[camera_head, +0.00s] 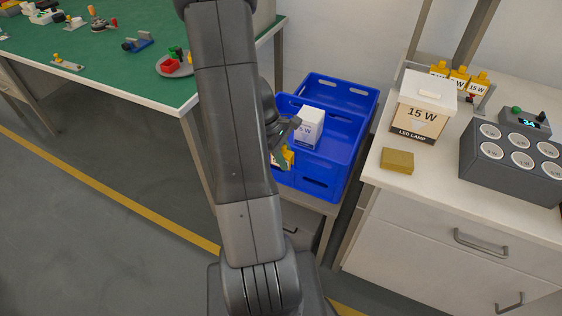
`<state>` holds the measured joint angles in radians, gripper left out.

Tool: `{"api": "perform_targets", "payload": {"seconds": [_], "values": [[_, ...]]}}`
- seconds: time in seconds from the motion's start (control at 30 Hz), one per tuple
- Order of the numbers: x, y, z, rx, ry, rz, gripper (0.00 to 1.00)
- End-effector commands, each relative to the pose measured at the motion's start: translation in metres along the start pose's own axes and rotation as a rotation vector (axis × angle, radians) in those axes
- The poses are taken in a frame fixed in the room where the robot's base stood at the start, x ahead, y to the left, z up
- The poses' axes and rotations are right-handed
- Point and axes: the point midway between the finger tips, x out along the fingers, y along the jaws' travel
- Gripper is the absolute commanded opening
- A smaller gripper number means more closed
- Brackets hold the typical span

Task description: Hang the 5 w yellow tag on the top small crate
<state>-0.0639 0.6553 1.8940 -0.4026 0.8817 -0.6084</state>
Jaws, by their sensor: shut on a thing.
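A blue crate (346,175) stands on a low stand between the green-topped bench and the white counter, and it appears stacked on another. A white box (309,128) marked with a number ending in 5 W stands inside it. My gripper (285,148) is at the crate's near left side, partly hidden by my own arm. It is shut on a yellow tag (288,157), which shows only in part at the crate's near wall. I cannot tell whether the tag touches the wall; its label is unreadable here.
The white counter at right holds a 15 W lamp box (420,118), a yellow block (397,161), a rack of yellow tags (458,82) and a grey socket block (510,165). The green bench (120,75) at left carries small parts.

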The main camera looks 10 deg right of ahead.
Motion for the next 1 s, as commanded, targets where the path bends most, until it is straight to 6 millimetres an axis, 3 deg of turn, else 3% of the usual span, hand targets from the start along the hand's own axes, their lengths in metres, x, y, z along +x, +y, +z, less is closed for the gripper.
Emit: {"api": "perform_targets", "payload": {"seconds": [1.0], "values": [[0.0, 0.082, 0.0, 0.002, 0.0, 0.0, 0.04]]}}
